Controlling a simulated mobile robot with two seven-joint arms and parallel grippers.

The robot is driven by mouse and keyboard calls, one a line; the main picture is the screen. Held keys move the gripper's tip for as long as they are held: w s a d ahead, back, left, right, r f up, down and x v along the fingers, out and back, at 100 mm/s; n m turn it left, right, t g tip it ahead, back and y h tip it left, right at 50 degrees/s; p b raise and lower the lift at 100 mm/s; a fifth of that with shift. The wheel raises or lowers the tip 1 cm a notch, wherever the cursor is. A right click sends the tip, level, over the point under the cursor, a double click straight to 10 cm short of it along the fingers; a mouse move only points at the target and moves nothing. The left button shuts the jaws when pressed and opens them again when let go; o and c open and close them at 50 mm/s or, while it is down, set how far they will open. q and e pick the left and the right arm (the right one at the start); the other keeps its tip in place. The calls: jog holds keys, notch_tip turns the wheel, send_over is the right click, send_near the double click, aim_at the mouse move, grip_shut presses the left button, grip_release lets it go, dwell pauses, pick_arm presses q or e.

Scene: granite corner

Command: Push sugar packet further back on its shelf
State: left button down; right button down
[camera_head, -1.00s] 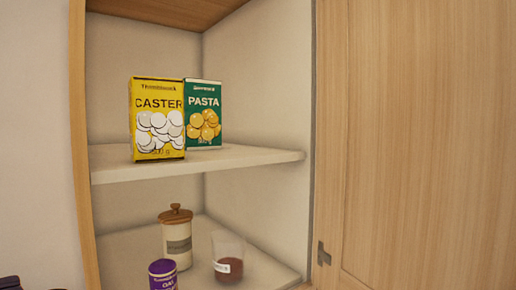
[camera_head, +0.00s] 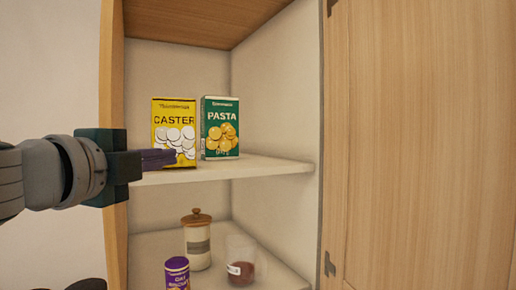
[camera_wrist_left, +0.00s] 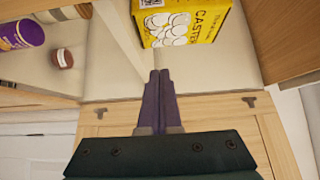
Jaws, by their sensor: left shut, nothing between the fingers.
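The sugar packet is a yellow box labelled CASTER (camera_head: 174,118), upright on the upper cupboard shelf (camera_head: 260,168). In the left wrist view the yellow box (camera_wrist_left: 185,20) is at the top, just beyond the fingertips. My left gripper (camera_head: 172,158) comes in from the left with its dark purple fingers shut and empty. Its tips overlap the box's lower front in the head view. In the wrist view the shut fingertips (camera_wrist_left: 160,74) look slightly short of the box, with no clear contact. My right gripper is not in view.
A green PASTA box (camera_head: 220,128) stands right of the sugar packet, with a narrow gap. The lower shelf holds a wooden-lidded jar (camera_head: 198,247), a purple can (camera_head: 177,274) and a glass with brown contents (camera_head: 241,262). A cupboard door (camera_head: 420,150) is at right.

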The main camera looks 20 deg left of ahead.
aim_at(169, 171)
pick_arm(q)
jog(key=w, duration=0.1)
jog(key=w+a, duration=0.1)
jog(key=w, duration=0.1)
jog(key=w+a, duration=0.1)
jog(key=shift+w+a, duration=0.15)
jog(key=shift+w, duration=0.25)
jog(key=shift+w+a, duration=0.45)
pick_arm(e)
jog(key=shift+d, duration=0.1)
pick_arm(q)
jog(key=shift+w+a+f+b, duration=0.1)
jog(key=shift+w+a+b, duration=0.15)
jog(key=shift+a+b, duration=0.1)
jog(key=shift+w+a, duration=0.75)
jog(key=shift+a, duration=0.1)
jog(key=shift+w+a, duration=0.1)
jog(key=shift+a, duration=0.05)
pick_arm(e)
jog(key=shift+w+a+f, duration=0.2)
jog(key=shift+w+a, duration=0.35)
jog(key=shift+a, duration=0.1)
